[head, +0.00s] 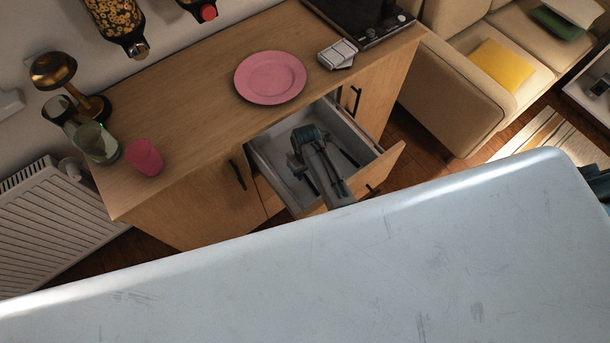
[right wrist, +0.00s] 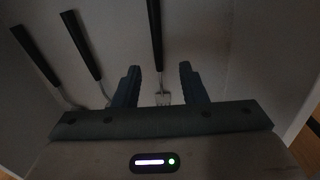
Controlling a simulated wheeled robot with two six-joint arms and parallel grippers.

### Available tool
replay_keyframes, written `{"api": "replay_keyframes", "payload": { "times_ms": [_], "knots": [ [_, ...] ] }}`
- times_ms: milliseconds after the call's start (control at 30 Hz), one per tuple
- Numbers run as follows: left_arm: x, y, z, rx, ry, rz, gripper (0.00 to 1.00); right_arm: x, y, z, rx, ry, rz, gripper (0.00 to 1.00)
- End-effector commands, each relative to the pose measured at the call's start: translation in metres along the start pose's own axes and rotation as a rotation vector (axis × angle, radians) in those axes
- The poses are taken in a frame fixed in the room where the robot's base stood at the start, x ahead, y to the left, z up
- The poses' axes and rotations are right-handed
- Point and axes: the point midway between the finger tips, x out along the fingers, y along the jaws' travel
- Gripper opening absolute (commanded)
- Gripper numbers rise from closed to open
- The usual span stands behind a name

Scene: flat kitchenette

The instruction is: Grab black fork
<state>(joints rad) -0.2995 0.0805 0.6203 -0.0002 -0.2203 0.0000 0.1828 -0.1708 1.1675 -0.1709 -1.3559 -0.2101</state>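The drawer (head: 371,168) is pulled open under the counter. My right gripper (head: 300,150) reaches down into it. In the right wrist view my right gripper (right wrist: 159,68) is open, with its two fingers apart. A black-handled utensil (right wrist: 155,35) lies with its pale metal end between the fingers, with gaps on both sides. That end looks like a fork's, but it is dim. Two more black-handled utensils, one (right wrist: 80,45) nearer and one (right wrist: 36,55) at far left, lie to the left of the fingers; their heads are partly hidden. My left gripper is not in view.
The drawer walls stand close around my right gripper. On the counter (head: 200,95) are a pink plate (head: 270,78), a pink cup (head: 143,157), a glass jar (head: 95,143), a brass lamp (head: 75,85) and a small white stack (head: 338,54). A sofa (head: 450,90) stands to the right.

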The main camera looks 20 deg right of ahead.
Motion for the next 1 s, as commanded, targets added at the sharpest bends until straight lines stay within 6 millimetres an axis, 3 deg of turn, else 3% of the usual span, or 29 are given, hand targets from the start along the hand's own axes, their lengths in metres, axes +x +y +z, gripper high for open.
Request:
{"api": "replay_keyframes", "payload": {
  "times_ms": [233,567,767,1000],
  "knots": [
    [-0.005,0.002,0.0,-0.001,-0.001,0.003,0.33,0.029,0.001,0.001,-0.001,-0.003,0.001,0.38],
    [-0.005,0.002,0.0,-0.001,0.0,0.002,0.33,0.036,0.001,0.001,0.0,0.0,0.001,0.38],
    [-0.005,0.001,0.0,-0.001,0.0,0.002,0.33,0.035,0.001,0.001,0.0,0.0,0.001,0.03],
    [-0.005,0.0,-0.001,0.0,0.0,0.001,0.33,0.035,0.001,0.001,0.0,0.0,0.001,0.0]
  ]
}}
